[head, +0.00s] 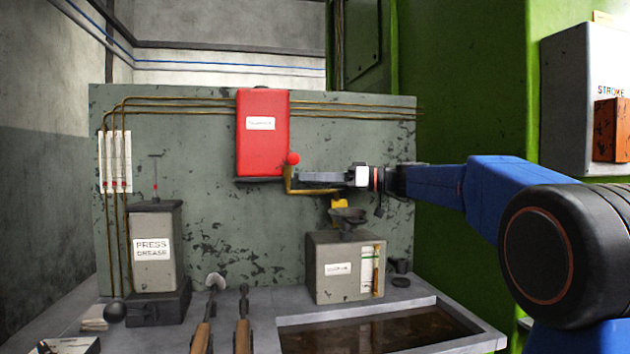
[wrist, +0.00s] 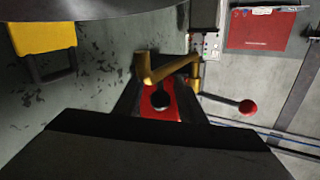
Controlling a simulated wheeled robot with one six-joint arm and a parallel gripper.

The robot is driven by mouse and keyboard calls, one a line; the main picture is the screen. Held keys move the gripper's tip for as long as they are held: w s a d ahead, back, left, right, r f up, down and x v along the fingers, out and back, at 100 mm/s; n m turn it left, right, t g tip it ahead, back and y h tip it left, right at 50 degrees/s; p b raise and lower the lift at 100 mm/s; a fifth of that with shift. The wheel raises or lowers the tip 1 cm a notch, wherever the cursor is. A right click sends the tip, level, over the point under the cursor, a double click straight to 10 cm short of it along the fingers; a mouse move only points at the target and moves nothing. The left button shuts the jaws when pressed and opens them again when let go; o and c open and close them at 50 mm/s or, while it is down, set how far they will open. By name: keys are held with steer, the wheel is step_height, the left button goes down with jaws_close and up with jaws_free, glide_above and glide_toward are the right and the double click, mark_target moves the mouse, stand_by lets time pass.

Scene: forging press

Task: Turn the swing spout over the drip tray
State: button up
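The brass swing spout (head: 312,191) comes out under the red tank (head: 262,145) and points right along the green panel. It crosses just ahead of my fingers in the wrist view (wrist: 165,72). My gripper (head: 303,177) reaches in from the right, just above the spout. In the wrist view its dark fingers (wrist: 163,88) stand apart, with the tank's red surface between them and nothing clearly held. Whether they touch the spout is unclear. A shallow tray (head: 465,328) with dark liquid lies at the front right; I take it for the drip tray.
A red ball knob (head: 292,158) sits by the tank. A yellow piece (head: 338,204) and a dark dish (head: 349,215) stand above a grey box (head: 322,272) below my gripper. A grease canister (head: 153,225) and wooden-handled tools (head: 243,325) are on the left.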

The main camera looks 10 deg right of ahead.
steer(key=shift+c, duration=0.6)
jaws_close()
